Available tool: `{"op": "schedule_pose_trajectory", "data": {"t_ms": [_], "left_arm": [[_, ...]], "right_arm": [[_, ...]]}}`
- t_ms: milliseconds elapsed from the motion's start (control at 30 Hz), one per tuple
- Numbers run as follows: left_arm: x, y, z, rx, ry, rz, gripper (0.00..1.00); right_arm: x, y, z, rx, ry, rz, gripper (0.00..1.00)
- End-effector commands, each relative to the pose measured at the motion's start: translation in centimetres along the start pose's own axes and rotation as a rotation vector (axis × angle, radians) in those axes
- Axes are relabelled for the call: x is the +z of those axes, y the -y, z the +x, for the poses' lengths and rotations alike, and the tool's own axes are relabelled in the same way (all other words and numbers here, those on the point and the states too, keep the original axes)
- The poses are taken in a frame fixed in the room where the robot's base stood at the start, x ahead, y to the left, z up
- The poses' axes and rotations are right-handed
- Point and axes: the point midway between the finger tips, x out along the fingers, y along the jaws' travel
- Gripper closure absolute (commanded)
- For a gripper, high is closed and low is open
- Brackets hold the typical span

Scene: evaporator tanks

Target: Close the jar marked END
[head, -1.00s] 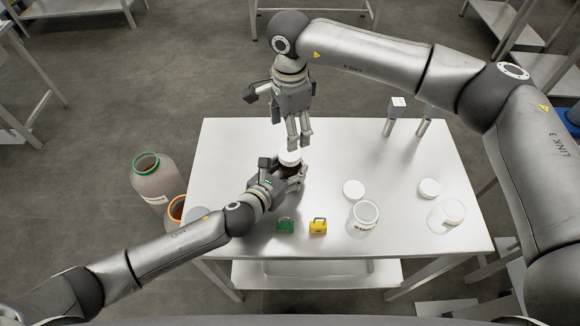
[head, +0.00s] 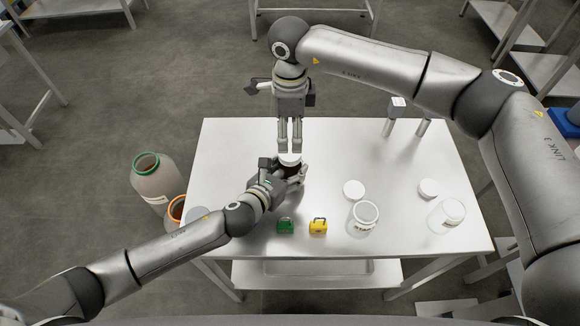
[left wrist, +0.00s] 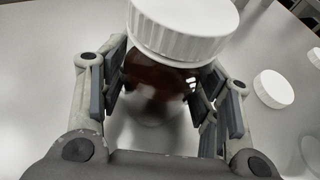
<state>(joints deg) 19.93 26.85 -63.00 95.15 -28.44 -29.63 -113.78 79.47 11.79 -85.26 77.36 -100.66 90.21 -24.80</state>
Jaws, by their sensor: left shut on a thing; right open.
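A dark brown jar (head: 291,171) stands on the white table, left of its middle. My left gripper (head: 290,179) is shut around its body; the left wrist view shows a finger on each side of the brown glass (left wrist: 158,82). A white ribbed lid (head: 289,159) sits on top of the jar, and it also shows in the left wrist view (left wrist: 182,28). I cannot tell how tightly it sits. No END mark is readable on this jar. My right gripper (head: 290,149) is open, pointing down, with its fingertips just above and behind the lid.
A clear jar (head: 364,217) with dark lettering and another clear jar (head: 446,214) stand at the right. Loose white lids (head: 354,189) (head: 429,188) lie behind them. Green (head: 285,226) and yellow (head: 318,226) padlocks are near the front edge. Large containers (head: 152,180) stand left.

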Motion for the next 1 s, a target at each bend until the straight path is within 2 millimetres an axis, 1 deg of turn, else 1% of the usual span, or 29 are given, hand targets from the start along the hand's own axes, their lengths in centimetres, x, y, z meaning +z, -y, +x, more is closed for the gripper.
{"op": "schedule_pose_trajectory", "data": {"t_ms": [33,200,400,567,833,867,1000], "left_arm": [[-0.1,0.0,0.0,0.000,-0.002,0.000,1.00],[-0.1,0.0,0.0,0.000,-0.002,-0.001,1.00],[-0.1,0.0,0.0,0.000,-0.002,-0.001,1.00],[-0.1,0.0,0.0,0.000,-0.002,-0.001,1.00],[-0.1,0.0,0.0,0.000,-0.002,-0.001,1.00],[-0.1,0.0,0.0,0.000,-0.002,-0.001,1.00],[-0.1,0.0,0.0,0.000,-0.002,-0.001,1.00]], "right_arm": [[0.0,-0.1,0.8,0.003,-0.001,0.000,0.32],[0.0,-0.1,3.6,0.004,-0.001,0.000,0.32],[0.0,-0.1,6.1,0.003,-0.001,0.000,0.32],[0.0,-0.1,6.9,0.002,0.001,0.000,0.32],[0.0,-0.1,7.0,0.001,0.000,-0.001,0.32],[0.0,-0.1,7.0,0.001,0.000,-0.001,0.35],[0.0,-0.1,7.0,0.001,0.000,-0.001,0.53]]}}
